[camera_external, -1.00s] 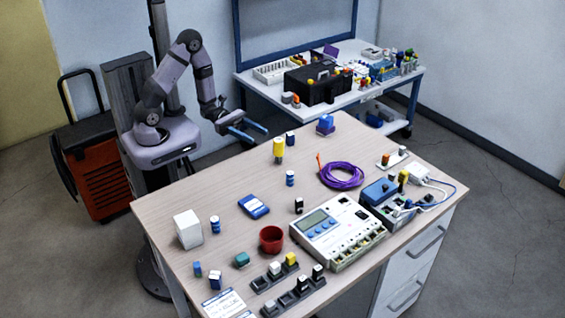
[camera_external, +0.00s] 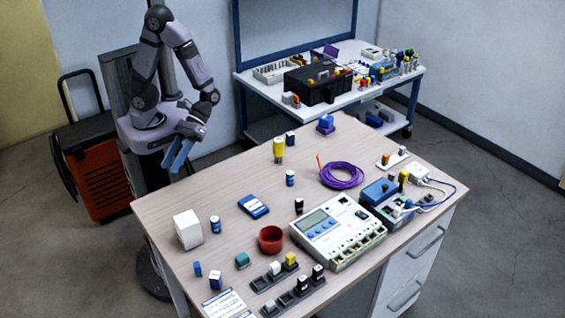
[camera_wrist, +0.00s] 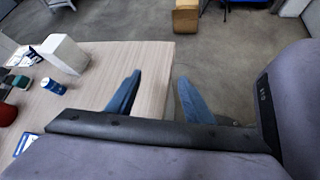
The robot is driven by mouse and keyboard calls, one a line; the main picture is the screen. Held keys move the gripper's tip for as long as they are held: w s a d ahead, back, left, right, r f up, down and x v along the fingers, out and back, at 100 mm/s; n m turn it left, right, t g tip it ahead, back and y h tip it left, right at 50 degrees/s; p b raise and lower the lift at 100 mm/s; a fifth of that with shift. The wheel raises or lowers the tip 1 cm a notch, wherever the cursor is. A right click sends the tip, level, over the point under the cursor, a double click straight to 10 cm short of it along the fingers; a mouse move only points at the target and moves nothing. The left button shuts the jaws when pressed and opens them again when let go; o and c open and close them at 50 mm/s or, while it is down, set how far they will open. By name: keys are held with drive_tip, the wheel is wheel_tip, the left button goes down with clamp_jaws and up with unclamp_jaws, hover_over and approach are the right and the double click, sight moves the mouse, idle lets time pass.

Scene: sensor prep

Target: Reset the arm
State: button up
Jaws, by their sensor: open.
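My gripper (camera_external: 178,154) hangs folded close to my arm's base, beyond the far left edge of the table (camera_external: 165,212) in the external view. Its two blue fingers are apart with nothing between them. In the wrist view my gripper (camera_wrist: 158,92) is also open and empty. One finger shows over the table top (camera_wrist: 150,65) and the other over the grey floor. I cannot tell how high the fingers are above the table.
Near the table's left side stand a white box (camera_external: 188,229), a blue-and-white vial (camera_external: 215,225) and a red cup (camera_external: 271,239). A white instrument (camera_external: 338,235) sits mid-right, with a purple cable coil (camera_external: 342,174) behind it. An orange-and-black cart (camera_external: 92,175) stands left of my base.

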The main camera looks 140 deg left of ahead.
drive_tip(key=s+r+m+g+y+p, duration=0.1)
drive_tip(key=s+m+g+y+p, duration=0.3)
drive_tip(key=m, duration=0.5)
drive_tip(key=shift+w+a+r+m+t+y+p, duration=0.15)
drive_tip(key=shift+w+a+r+m+y+p, duration=0.4)
drive_tip(key=shift+m+y, duration=0.7)
drive_tip(key=shift+w+a+r+m+t+y+p, duration=0.1)
drive_tip(key=shift+w+a+r+m+y+p, duration=0.15)
drive_tip(key=shift+r+m+y, duration=1)
drive_tip(key=shift+w+a+r+m+t+y+p, duration=0.15)
drive_tip(key=shift+w+a+r+m+y+p, duration=0.4)
drive_tip(key=shift+m, duration=1.15)
drive_tip(key=shift+s+d+f, duration=0.1)
drive_tip(key=shift+d+f, duration=0.1)
drive_tip(key=shift+d, duration=0.1)
